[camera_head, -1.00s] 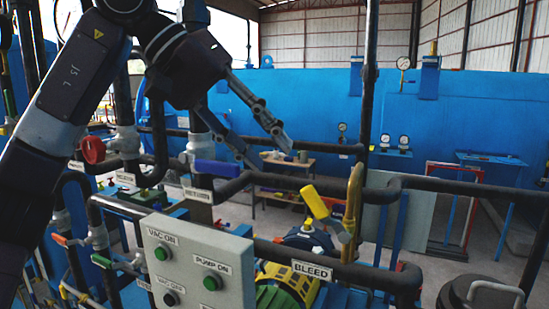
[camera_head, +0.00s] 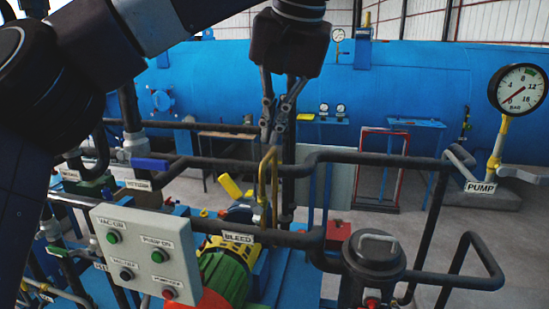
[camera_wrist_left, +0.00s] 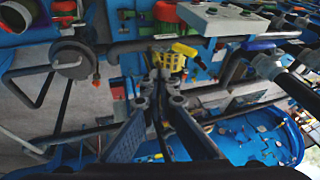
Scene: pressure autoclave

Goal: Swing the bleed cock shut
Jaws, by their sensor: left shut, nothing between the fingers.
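The bleed cock's yellow lever (camera_head: 230,186) sticks up and to the left behind the pipe that carries the BLEED label (camera_head: 237,237). In the left wrist view the yellow lever (camera_wrist_left: 185,48) lies just beyond the fingertips, a little right of them. My left gripper (camera_head: 275,140) points down with its fingers together and empty. Its tips are near the top of the bent yellow pipe (camera_head: 263,180), right of and above the lever. I cannot tell whether they touch that pipe. The gripper also shows in the left wrist view (camera_wrist_left: 160,75). My right gripper is in neither view.
A grey button panel (camera_head: 145,250) stands at the lower left. Dark pipes (camera_head: 400,160) run across the middle. A pressure gauge marked PUMP (camera_head: 518,90) is at the right, and a dark lidded vessel (camera_head: 372,265) stands at the lower right. The blue tank (camera_head: 420,85) fills the back.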

